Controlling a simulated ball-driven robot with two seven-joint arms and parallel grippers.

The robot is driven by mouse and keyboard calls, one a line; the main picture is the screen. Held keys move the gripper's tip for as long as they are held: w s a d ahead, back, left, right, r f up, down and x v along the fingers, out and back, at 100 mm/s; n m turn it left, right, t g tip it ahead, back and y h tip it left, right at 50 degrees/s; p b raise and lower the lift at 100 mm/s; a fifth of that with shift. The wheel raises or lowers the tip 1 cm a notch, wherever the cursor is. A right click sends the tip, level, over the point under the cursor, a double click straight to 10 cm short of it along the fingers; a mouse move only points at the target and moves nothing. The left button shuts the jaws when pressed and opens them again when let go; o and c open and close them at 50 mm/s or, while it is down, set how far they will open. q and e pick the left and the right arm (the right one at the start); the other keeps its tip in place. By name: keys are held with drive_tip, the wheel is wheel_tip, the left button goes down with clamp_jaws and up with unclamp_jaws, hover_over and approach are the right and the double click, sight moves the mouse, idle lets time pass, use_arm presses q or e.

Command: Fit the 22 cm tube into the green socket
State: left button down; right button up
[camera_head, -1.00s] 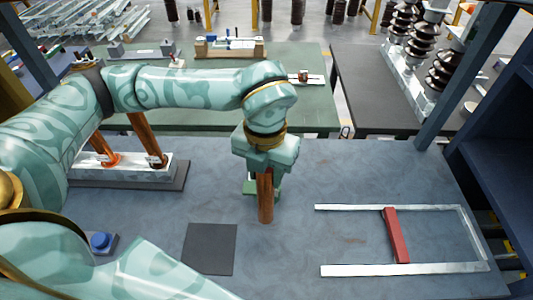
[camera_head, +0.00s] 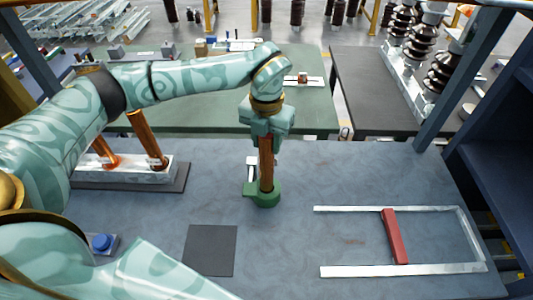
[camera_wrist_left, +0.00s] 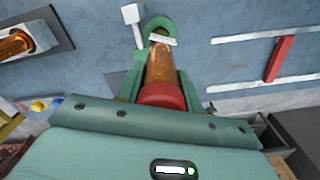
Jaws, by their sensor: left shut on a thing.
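My left gripper (camera_head: 265,133) is shut on the brown tube (camera_head: 266,165), which hangs upright below it. In the left wrist view the tube (camera_wrist_left: 160,65) has a red band near the jaws and a pale band near its far end. The green socket (camera_head: 265,198) stands on the grey-blue bench under the tube's lower end. In the wrist view part of the socket's ring (camera_wrist_left: 158,21) shows around the tube's far end. I cannot tell how deep the tube sits in the socket. My right gripper is not in view.
A white block on a post (camera_head: 252,161) stands close behind the socket. Two orange-brown tubes (camera_head: 149,142) stand in a pale rack at left. A dark square mat (camera_head: 210,249), a blue button (camera_head: 101,241) and a metal rail frame with a red bar (camera_head: 395,236) lie around.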

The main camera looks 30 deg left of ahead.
sight(266, 155)
use_arm(q)
drive_tip(key=shift+f, duration=2.6)
drive_tip(key=c, duration=0.9)
unclamp_jaws()
wheel_tip(266, 155, up, 12)
drive_tip(key=shift+r, duration=0.15)
drive_tip(key=shift+s, duration=0.15)
